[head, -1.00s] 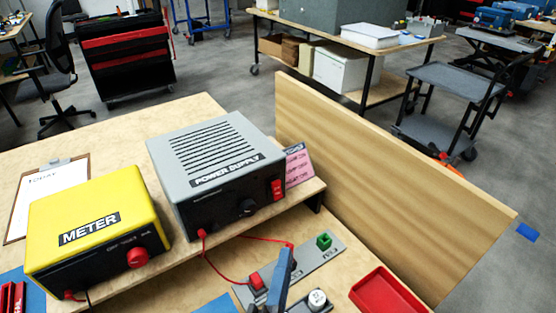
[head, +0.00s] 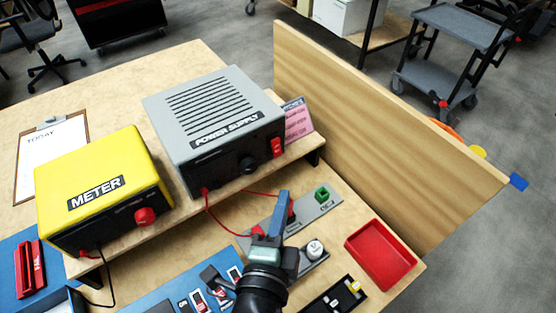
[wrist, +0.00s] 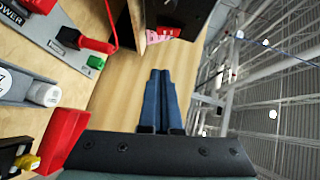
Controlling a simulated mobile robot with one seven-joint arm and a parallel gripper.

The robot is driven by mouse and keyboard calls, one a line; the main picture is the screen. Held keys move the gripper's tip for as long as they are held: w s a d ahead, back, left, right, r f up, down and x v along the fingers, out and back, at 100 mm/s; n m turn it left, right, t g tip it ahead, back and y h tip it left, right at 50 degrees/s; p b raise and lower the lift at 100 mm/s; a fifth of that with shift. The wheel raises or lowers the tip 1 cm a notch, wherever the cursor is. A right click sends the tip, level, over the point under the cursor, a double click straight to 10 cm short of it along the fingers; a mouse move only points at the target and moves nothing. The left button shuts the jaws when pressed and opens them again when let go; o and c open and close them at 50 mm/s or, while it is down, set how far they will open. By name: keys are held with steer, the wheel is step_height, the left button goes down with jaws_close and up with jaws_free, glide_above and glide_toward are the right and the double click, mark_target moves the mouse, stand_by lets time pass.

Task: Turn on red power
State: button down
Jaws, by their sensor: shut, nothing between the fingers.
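The grey power supply (head: 215,125) stands on the raised wooden shelf, with a red switch (head: 277,148) at the right of its black front. I cannot tell the switch's position. Red leads run from the power supply to the plate's red connectors.
The yellow meter (head: 98,190) stands left of the power supply. A pink card (head: 298,120) stands right of it, near the tall wooden panel (head: 370,130). A red tray (head: 381,254) lies at right. A green block (head: 322,194) is on the plate.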

mark_target(276, 148)
steer(key=p+x, duration=0.1)
steer(key=x, duration=0.6)
steer(key=shift+w+r, duration=0.1)
steer(key=shift+w, duration=0.25)
steer(key=shift+w+a+f, duration=0.3)
steer(key=shift+w+a, duration=0.25)
steer(key=shift+w, duration=0.2)
steer(key=shift+w+a+f, duration=0.3)
steer(key=shift+w+a, duration=0.3)
steer(key=shift+w, duration=0.15)
